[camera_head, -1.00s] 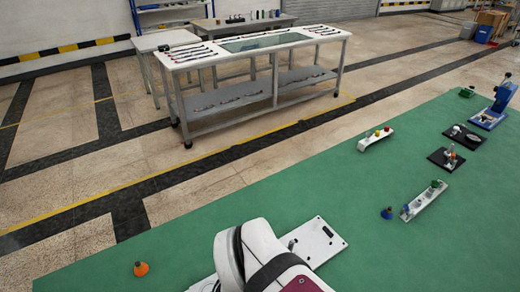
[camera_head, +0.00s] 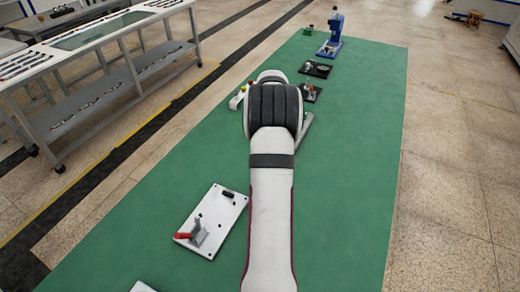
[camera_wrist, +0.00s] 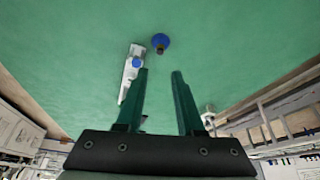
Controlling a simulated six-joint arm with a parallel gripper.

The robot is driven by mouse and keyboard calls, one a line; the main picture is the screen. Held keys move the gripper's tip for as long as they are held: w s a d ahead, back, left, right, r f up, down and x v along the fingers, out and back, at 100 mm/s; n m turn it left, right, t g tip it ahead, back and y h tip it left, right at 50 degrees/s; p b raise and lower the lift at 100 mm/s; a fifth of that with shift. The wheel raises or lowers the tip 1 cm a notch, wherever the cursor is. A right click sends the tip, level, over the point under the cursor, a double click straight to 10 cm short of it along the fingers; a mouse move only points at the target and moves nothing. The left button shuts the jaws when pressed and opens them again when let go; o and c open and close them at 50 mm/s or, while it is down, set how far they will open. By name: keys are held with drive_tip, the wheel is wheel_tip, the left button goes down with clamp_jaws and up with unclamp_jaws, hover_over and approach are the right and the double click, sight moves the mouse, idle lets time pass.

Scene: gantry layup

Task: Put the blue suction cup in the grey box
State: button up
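The blue suction cup (camera_wrist: 161,41) stands on the green table in the wrist view, just beyond the fingertips and roughly between their lines. My gripper (camera_wrist: 161,73) is open and empty, with its two dark green fingers apart and the cup not between them. In the head view my arm hides both the cup and the gripper. I see no grey box in either current view.
A white rail with a blue-topped piece (camera_wrist: 131,70) lies close beside the left finger. In the head view, a white plate with a red-handled clamp (camera_head: 212,220), black trays (camera_head: 315,69) and a blue press (camera_head: 332,40) stand on the green table (camera_head: 350,190). Its right side is clear.

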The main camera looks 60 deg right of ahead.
drive_tip(key=x, duration=1.1)
drive_tip(key=shift+f, duration=0.2)
clamp_jaws()
